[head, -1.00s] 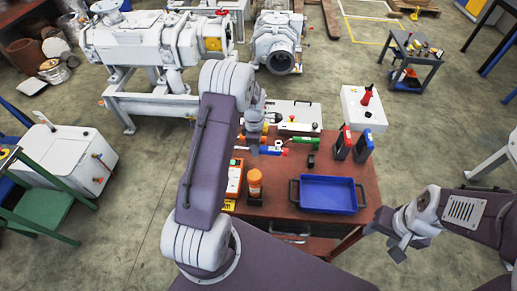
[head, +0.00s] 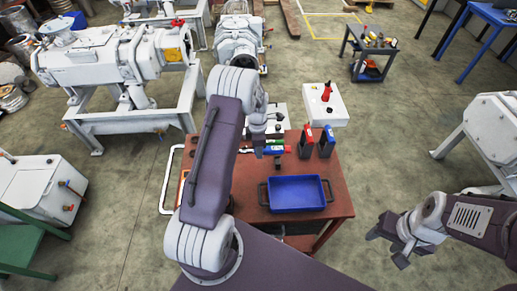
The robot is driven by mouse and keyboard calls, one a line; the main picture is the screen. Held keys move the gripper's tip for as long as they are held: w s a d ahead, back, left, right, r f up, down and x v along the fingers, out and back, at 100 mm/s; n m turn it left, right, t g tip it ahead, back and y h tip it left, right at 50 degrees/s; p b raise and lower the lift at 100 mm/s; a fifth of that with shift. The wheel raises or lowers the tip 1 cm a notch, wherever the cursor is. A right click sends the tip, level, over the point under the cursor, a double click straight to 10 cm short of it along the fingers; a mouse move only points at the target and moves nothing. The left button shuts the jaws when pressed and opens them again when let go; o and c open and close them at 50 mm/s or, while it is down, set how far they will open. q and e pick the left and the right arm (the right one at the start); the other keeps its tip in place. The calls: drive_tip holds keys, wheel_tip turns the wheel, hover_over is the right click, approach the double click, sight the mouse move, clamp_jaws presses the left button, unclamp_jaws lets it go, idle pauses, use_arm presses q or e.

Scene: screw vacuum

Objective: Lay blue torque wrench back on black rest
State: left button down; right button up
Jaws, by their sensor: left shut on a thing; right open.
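My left gripper (head: 268,147) hangs over the back of the red-brown workbench (head: 328,172), shut on a small blue piece (head: 272,152). The blue piece looks like part of the blue torque wrench; the rest of it is hidden or too small to make out. A small black block (head: 278,163) on the bench, just below the gripper in the picture, may be the black rest. I cannot tell whether the wrench touches it. My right gripper (head: 389,243) is open and empty, off the bench at the lower right.
A blue tray (head: 297,193) with dark handles sits at the bench front. A red-topped box (head: 306,145) and a blue-topped box (head: 326,145) stand upright behind it. A white box (head: 324,105) is behind the bench. Open floor (head: 400,160) lies to the right.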

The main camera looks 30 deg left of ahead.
use_arm(q)
wheel_tip(320, 180, down, 3)
drive_tip(key=shift+a+f+b, duration=0.15)
drive_tip(key=shift+f+b, duration=0.05)
drive_tip(key=shift+b, duration=0.75)
drive_tip(key=shift+f+b, duration=0.45)
drive_tip(key=shift+f, duration=0.3)
drive_tip(key=shift+f, duration=0.1)
drive_tip(key=shift+f, duration=0.7)
idle(0.3)
drive_tip(key=c, duration=1)
unclamp_jaws()
drive_tip(key=shift+c, duration=0.2)
